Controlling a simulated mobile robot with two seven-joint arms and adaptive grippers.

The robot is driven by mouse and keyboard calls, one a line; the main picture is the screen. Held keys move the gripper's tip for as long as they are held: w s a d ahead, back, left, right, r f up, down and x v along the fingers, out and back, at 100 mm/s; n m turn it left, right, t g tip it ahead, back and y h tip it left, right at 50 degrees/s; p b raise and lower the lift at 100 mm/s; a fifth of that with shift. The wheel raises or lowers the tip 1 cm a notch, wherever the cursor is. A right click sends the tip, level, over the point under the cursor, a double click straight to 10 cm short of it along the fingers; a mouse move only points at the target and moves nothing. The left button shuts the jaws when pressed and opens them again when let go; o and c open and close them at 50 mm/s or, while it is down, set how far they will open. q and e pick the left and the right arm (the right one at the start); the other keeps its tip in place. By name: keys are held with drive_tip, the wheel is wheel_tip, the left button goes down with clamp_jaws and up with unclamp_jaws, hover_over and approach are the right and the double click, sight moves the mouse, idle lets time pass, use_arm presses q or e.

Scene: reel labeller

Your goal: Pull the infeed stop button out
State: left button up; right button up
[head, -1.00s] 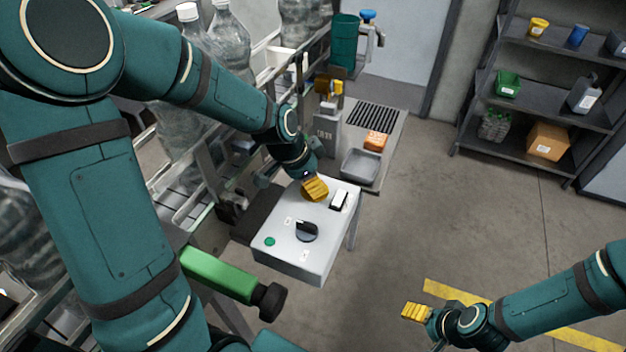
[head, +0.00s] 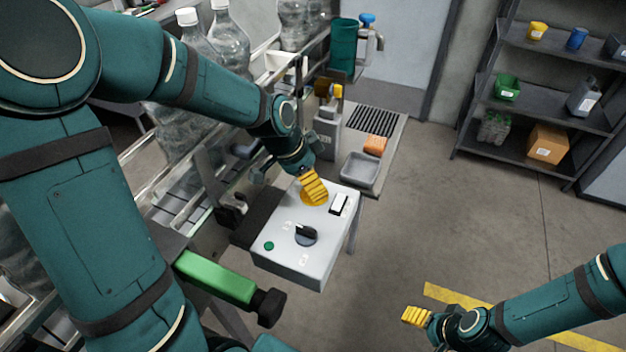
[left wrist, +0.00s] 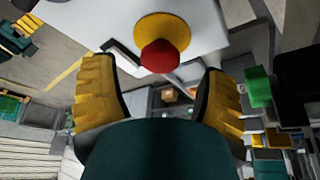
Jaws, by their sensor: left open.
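The stop button is a red mushroom head (left wrist: 160,56) on a round yellow base (left wrist: 163,28) in the left wrist view. It sits on a pale grey control box (head: 278,238). In the head view the yellow base (head: 312,201) shows partly under my left gripper (head: 316,192), and the red head is hidden.
The box also carries a black rotary knob (head: 306,235), a green button (head: 269,246) and a black-and-white rocker switch (head: 339,204). A green bar with a black end (head: 225,280) lies in front. The conveyor with bottles is at left.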

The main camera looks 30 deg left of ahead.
use_arm(q)
drive_tip(key=v, duration=1)
drive_tip(key=shift+r, duration=0.2)
drive_tip(key=shift+s, duration=0.2)
